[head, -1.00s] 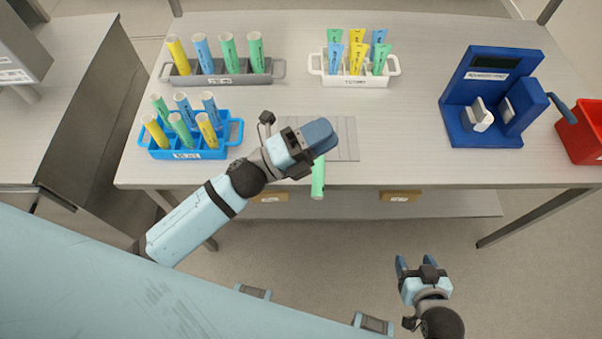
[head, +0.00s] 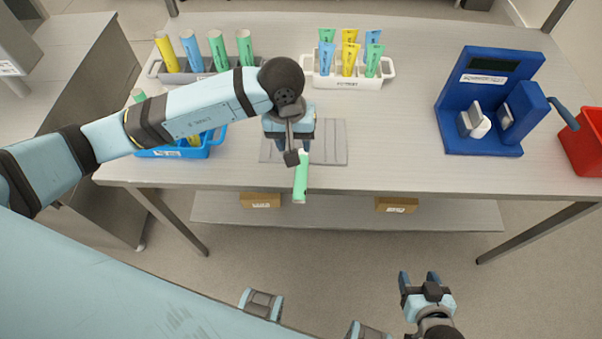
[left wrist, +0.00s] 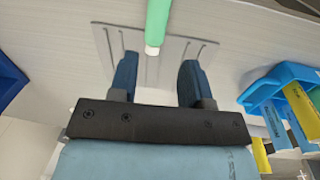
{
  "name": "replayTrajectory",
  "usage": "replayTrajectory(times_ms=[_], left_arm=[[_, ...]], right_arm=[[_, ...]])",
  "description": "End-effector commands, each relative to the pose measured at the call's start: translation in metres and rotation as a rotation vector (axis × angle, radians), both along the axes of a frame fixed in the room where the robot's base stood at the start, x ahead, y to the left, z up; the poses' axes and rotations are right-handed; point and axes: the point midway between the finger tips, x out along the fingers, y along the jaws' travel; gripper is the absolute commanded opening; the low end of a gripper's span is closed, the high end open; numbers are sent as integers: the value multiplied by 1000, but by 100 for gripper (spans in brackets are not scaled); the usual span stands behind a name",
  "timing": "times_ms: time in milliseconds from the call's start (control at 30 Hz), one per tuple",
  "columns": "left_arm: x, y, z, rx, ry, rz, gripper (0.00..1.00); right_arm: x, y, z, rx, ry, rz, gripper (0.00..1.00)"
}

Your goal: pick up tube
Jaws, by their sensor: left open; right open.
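My left gripper (left wrist: 158,62) is open and empty, with one blue finger on each side. In the head view my left gripper (head: 290,148) is over the mat, partly hidden by its wrist. My right gripper (head: 419,278) is open and empty, low in front of the table.
A grey rack (head: 175,77) and a white rack (head: 347,81) with tubes stand at the back. A blue rack (head: 216,137) is partly hidden by my left arm. A blue machine (head: 484,144) and a red bin (head: 583,150) are at the right.

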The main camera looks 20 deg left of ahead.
Motion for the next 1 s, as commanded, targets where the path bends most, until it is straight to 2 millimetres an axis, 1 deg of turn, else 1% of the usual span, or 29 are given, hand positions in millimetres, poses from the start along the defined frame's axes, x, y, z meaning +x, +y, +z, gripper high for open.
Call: replayTrajectory(times_ms=[33,100,200,467,600,700,800,1000], left_arm=[[-1,-2,-11,-2,6,2,44],[-1,-4,-24,-2,6,1,44],[0,-5,-38,-3,4,4,44],[0,-9,-57,-5,5,3,44],[-2,-14,-78,-7,7,3,44],[0,-15,-92,-6,4,4,44],[1,-15,-98,-5,1,3,44],[1,-15,-99,-5,0,3,44]], right_arm=[[0,-1,3,0,-1,-1,60],[1,-1,4,-2,-2,-2,60],[1,-2,6,-3,-3,-2,60],[1,-3,10,-5,-2,-3,60],[1,-3,17,-6,-2,-2,60],[1,-3,17,-5,-2,-1,60],[1,-3,17,-5,-2,-1,60],[0,-2,17,-5,-1,0,60]])
